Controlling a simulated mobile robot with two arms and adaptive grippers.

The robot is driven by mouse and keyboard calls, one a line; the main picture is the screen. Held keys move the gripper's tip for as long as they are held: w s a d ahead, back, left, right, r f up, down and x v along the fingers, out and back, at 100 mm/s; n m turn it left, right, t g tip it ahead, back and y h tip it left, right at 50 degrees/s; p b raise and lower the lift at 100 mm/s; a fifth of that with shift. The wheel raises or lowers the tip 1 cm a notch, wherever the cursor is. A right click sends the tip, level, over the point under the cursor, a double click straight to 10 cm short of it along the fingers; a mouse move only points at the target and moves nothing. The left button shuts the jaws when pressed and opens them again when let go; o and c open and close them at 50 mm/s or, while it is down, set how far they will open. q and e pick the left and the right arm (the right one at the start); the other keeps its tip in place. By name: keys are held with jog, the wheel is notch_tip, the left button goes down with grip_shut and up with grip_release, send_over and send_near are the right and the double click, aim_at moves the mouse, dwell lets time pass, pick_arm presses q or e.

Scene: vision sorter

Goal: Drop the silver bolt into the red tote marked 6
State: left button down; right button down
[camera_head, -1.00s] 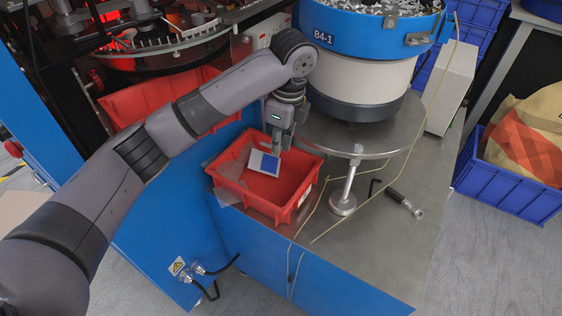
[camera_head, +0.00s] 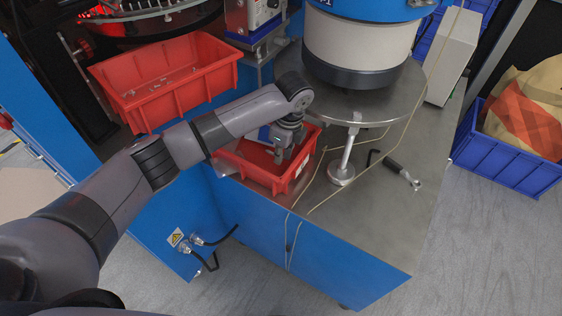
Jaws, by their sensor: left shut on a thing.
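My left gripper (camera_head: 280,155) points down over the small red tote (camera_head: 262,177) on the metal worktop. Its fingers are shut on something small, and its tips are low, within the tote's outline. The silver bolt cannot be made out; the fingers hide what they hold. A second, larger red tote (camera_head: 178,98) stands at the upper left with several small metal pieces inside. No number 6 can be read on either tote. A pale label shows on the small tote's right side. My right gripper is not in view.
A round feeder bowl (camera_head: 357,48) stands behind on a round metal plate. A metal post (camera_head: 346,160) and a black-handled tool (camera_head: 397,170) are right of the small tote. Thin cables cross the worktop. A blue crate (camera_head: 510,168) is at the far right.

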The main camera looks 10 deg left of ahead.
pick_arm(q)
send_over(281, 173)
notch_tip(281, 173, down, 4)
jog(key=shift+s+f, duration=0.1)
dwell(0.3)
jog(key=shift+f, duration=0.5)
jog(key=c, duration=1.6)
grip_release()
jog(key=r, duration=0.4)
jog(key=d+r, duration=0.1)
jog(key=r, duration=0.8)
jog(key=shift+s+d+r, duration=0.1)
jog(key=shift+s+d, duration=0.15)
jog(key=shift+d, duration=0.05)
